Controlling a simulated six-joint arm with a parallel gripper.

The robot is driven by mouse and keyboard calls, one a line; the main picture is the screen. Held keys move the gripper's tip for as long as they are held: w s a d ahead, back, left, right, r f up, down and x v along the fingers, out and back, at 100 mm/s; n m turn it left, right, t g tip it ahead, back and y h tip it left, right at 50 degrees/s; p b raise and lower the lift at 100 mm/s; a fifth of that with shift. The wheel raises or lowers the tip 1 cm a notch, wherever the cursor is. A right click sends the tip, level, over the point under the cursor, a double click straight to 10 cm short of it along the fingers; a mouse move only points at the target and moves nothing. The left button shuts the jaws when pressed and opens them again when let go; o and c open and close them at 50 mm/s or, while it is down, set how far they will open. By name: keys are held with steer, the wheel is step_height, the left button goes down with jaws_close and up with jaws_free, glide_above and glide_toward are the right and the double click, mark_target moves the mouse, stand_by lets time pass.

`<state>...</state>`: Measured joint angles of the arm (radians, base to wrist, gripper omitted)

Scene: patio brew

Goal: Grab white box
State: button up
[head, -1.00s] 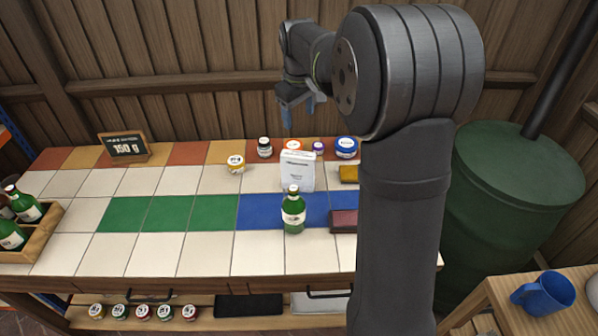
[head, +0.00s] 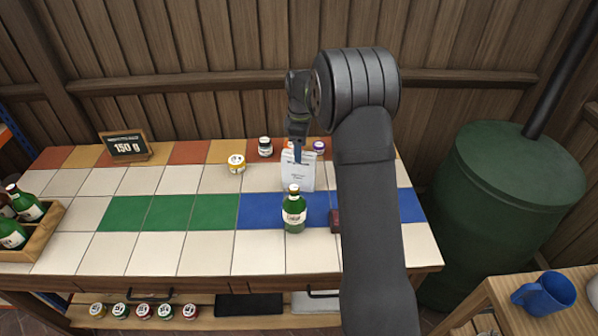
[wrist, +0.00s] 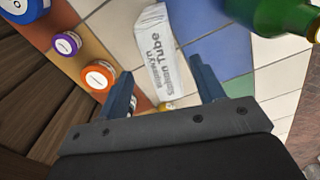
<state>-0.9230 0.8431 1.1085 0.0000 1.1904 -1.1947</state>
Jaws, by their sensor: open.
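The white box (head: 297,173), with dark print on its face, stands upright on the tiled counter behind a green bottle (head: 294,210). My gripper (head: 298,155) is above the box's top in the head view. In the wrist view the white box (wrist: 160,55) lies ahead of my open gripper (wrist: 165,85), roughly in line with the gap between the two blue fingers. I cannot tell whether the fingertips flank its top. The gripper holds nothing.
The green bottle (wrist: 283,15) is close to the box's right in the wrist view. An orange-lidded jar (wrist: 99,75) and a purple-lidded jar (wrist: 66,43) are on the left. A yellow jar (head: 236,163) stands left of the box. Green tiles (head: 170,212) are clear.

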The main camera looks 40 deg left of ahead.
mark_target(299, 165)
steer(key=f, duration=0.8)
steer(key=shift+s+a, duration=0.1)
steer(key=shift+s, duration=0.15)
steer(key=shift+r, duration=0.1)
steer(key=c, duration=1.1)
steer(key=shift+r, duration=0.15)
